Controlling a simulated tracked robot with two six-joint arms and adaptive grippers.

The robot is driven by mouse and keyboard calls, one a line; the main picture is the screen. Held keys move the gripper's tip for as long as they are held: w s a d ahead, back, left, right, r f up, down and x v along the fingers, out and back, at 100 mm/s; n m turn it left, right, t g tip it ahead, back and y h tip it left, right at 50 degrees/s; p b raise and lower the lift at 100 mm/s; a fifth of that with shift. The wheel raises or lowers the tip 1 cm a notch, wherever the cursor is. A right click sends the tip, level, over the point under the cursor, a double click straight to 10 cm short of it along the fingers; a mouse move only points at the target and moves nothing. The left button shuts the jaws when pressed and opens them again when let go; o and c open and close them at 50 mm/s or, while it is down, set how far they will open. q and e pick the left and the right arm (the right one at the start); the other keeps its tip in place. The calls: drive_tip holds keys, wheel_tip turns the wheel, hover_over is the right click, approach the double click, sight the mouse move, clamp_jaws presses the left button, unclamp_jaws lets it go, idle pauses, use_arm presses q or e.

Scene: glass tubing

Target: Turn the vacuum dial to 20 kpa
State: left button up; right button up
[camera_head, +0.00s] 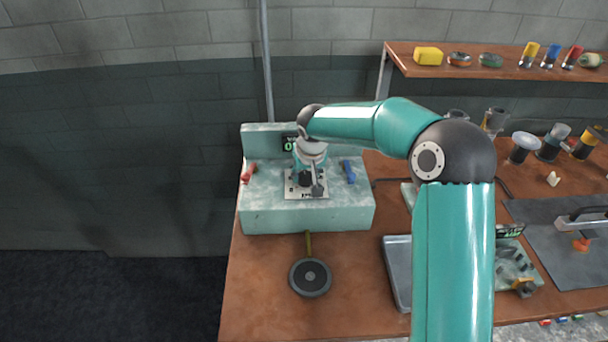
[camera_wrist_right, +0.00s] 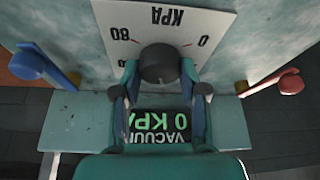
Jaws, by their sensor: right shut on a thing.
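The vacuum station (camera_head: 260,212) is a pale teal box with a raised back at the left of the table. Its dark round dial (camera_wrist_right: 159,64) sits on a white scale plate (camera_wrist_right: 110,25) marked 0, 80 and KPA. My right gripper (camera_wrist_right: 160,88) comes down over the dial, its fingers shut on the dial's two sides. In the head view the gripper (camera_head: 308,178) and wrist cover most of the dial. The green display (camera_wrist_right: 160,125) reads VACUUM 0 KPA. It is partly hidden in the head view. My left gripper is in neither view.
A red lever (camera_head: 248,172) and a blue lever (camera_head: 348,171) flank the dial. A round black pedal-like disc (camera_head: 310,277) lies in front of the station. A grey tray (camera_head: 398,270) and a dark mat (camera_head: 560,240) are to the right. A shelf (camera_head: 490,68) holds several small items.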

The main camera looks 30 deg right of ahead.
drive_tip(key=n+y, duration=0.1)
drive_tip(key=n, duration=0.1)
drive_tip(key=n+p, duration=0.1)
drive_tip(key=n, duration=0.1)
drive_tip(key=shift+r+n+t+y, duration=0.1)
drive_tip(key=shift+n+t+y, duration=0.2)
drive_tip(key=shift+y, duration=0.1)
drive_tip(key=shift+d+n+y+p, duration=0.15)
drive_tip(key=shift+n+y, duration=0.25)
drive_tip(key=shift+n, duration=0.6)
drive_tip(key=shift+n+y+p, duration=0.15)
drive_tip(key=shift+n+y, duration=0.25)
drive_tip(key=shift+n, duration=0.6)
drive_tip(key=o, duration=1.1)
drive_tip(key=v, duration=1.1)
drive_tip(key=shift+d+r, duration=0.1)
drive_tip(key=shift+r, duration=0.35)
